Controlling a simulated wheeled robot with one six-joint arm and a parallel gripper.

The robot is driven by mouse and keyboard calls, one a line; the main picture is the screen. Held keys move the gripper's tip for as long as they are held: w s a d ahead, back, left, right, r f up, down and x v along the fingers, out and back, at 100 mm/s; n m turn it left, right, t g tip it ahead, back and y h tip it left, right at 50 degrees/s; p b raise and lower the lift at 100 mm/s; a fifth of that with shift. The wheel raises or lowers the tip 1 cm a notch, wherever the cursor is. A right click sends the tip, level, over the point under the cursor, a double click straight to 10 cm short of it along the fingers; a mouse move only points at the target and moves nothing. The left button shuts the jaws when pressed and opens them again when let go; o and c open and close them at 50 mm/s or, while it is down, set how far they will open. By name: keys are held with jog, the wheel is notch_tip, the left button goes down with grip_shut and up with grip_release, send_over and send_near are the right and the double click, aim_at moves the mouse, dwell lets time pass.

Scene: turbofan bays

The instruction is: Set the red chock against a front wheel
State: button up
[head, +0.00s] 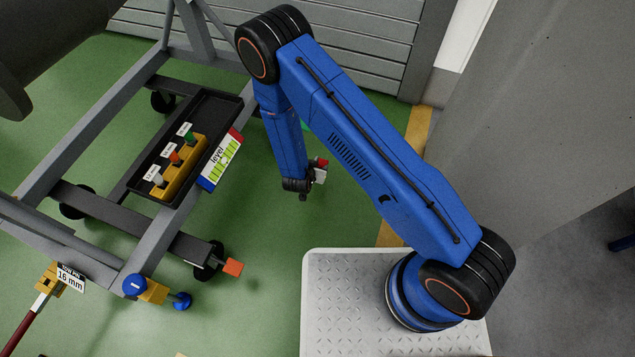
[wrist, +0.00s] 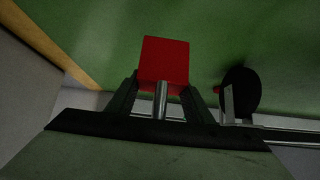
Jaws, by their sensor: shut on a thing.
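The red chock (wrist: 165,60) is a plain red block between the two dark fingers of my gripper (wrist: 163,88) in the wrist view. My gripper is shut on it. In the head view my gripper (head: 318,174) hangs right of the cart, with a little red of the chock (head: 323,162) showing. The cart's dark caster wheels show at its near right corner (head: 207,262), its left side (head: 77,202) and the far side (head: 163,102). The chock is well apart from them. A black round thing (wrist: 240,92), perhaps a wheel, shows right of the chock in the wrist view.
The grey cart frame (head: 95,120) carries a black tray (head: 200,110) with a yellow block of coloured pegs. An orange piece (head: 232,268) sticks out beside the near right wheel. Green floor right of the cart is clear. A grey slatted wall (head: 340,40) stands behind.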

jog(key=shift+f, duration=4.95)
jog(key=shift+f, duration=0.1)
jog(key=o, duration=1.5)
jog(key=shift+a+r, duration=0.1)
jog(key=shift+r, duration=0.1)
jog(key=v, duration=1.2)
